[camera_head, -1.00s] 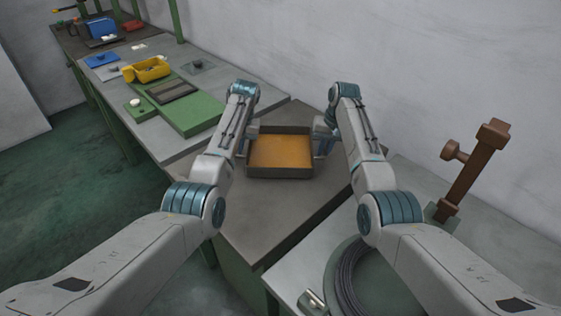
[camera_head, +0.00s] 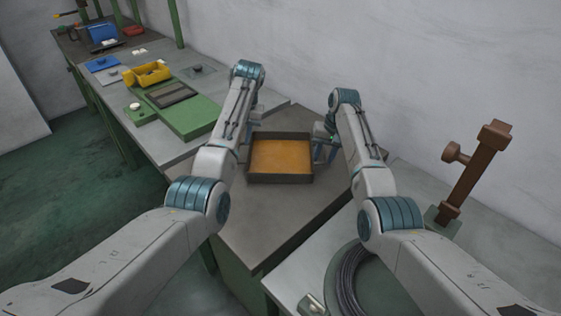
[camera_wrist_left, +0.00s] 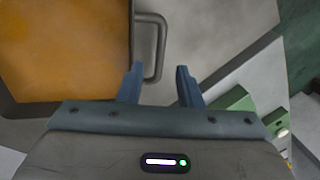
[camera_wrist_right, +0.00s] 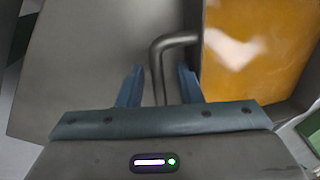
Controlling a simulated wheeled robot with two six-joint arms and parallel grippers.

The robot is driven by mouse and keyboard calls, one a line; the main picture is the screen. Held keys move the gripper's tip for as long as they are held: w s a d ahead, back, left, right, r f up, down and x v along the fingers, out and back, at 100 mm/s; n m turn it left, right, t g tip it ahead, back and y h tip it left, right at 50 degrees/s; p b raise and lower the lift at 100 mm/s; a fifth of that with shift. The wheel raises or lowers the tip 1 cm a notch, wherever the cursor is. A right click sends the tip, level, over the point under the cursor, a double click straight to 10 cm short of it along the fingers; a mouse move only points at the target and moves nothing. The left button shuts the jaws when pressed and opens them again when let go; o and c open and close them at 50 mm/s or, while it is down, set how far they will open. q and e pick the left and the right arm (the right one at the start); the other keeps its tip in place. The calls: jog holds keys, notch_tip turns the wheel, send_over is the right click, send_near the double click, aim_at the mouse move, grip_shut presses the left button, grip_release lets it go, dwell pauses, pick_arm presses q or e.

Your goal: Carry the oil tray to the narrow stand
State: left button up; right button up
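The oil tray (camera_head: 282,179) is a dark square tray with orange oil in it, resting on a dark grey tabletop (camera_head: 265,222). Its bar handles show on the left (camera_wrist_left: 161,47) and right (camera_wrist_right: 158,62) sides in the wrist views. My left gripper (camera_wrist_left: 158,82) is open at the left handle, with the handle's bend between or just beyond its fingertips. My right gripper (camera_wrist_right: 158,82) is open, its fingers on both sides of the right handle without visibly closing on it. In the head view both grippers are partly hidden by my arms. I cannot tell which surface is the narrow stand.
A grey bench at the left holds a green plate (camera_head: 192,122), a yellow bin (camera_head: 147,75) and a blue panel (camera_head: 102,64). At the right, a light grey table carries a cable coil (camera_head: 347,280) and a brown post (camera_head: 474,170). A wall stands behind.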

jog(key=shift+r, duration=0.25)
pick_arm(q)
jog(key=v, duration=0.5)
pick_arm(e)
notch_tip(320, 180, up, 11)
jog(key=d, duration=0.2)
jog(key=shift+r, duration=0.15)
jog(key=shift+d, duration=0.1)
